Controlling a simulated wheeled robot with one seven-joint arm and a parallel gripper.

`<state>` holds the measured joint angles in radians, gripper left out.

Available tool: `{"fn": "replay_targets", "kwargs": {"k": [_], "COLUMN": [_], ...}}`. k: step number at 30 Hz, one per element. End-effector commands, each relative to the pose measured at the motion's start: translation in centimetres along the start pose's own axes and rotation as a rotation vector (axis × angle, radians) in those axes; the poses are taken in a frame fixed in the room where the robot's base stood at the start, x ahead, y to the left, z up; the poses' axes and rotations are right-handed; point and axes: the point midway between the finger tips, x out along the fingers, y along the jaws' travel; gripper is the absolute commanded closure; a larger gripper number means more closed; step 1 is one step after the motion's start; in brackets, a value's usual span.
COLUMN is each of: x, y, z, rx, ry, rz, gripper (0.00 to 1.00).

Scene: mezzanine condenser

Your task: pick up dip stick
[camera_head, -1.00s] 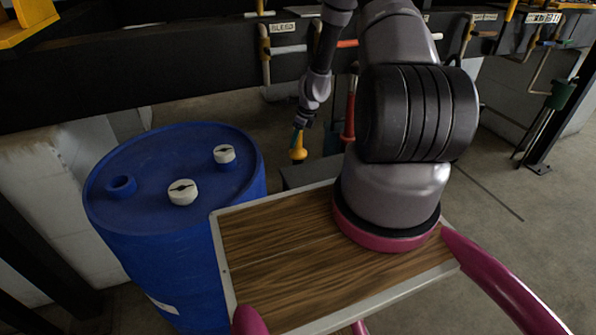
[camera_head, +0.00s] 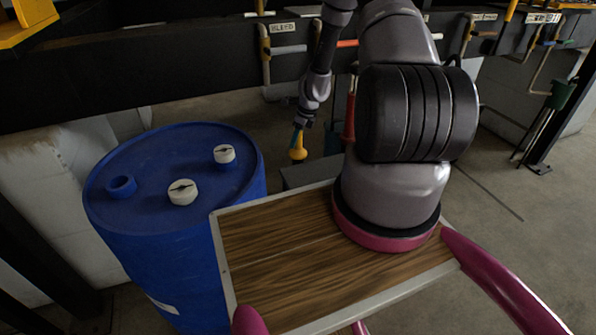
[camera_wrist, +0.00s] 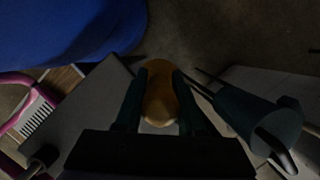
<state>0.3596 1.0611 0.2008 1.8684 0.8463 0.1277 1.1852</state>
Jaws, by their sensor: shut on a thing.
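A yellow-orange rounded piece, which appears to be the dip stick's top (camera_head: 298,154), shows beyond my wooden deck, right of the blue drum. My gripper (camera_head: 298,133) is directly above it and touches it. In the wrist view the same yellow-orange dip stick (camera_wrist: 159,92) is between the two dark fingers of my gripper (camera_wrist: 158,100), one on each side. The gripper is shut on it. Its lower part and what it stands on are hidden.
A blue drum (camera_head: 150,195) with white caps stands at left. A grey flat-topped box (camera_head: 308,173) is below the gripper. A dark teal container (camera_wrist: 258,118) and a red upright tool (camera_head: 349,118) stand close at right. A black beam (camera_head: 150,75) with labelled pipes runs behind.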

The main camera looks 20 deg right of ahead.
Motion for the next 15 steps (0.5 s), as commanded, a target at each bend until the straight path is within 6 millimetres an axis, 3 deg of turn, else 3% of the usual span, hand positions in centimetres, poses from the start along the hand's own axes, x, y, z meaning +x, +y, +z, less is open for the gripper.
{"fn": "replay_targets", "kwargs": {"k": [10, 15], "x": [-0.1, -1.9], "y": [0.0, -0.1], "z": [0.1, 0.7], "rx": [0.000, -0.003], "ry": [0.000, -0.001], "rz": [-0.001, -0.004], "gripper": [1.00, 1.00]}}
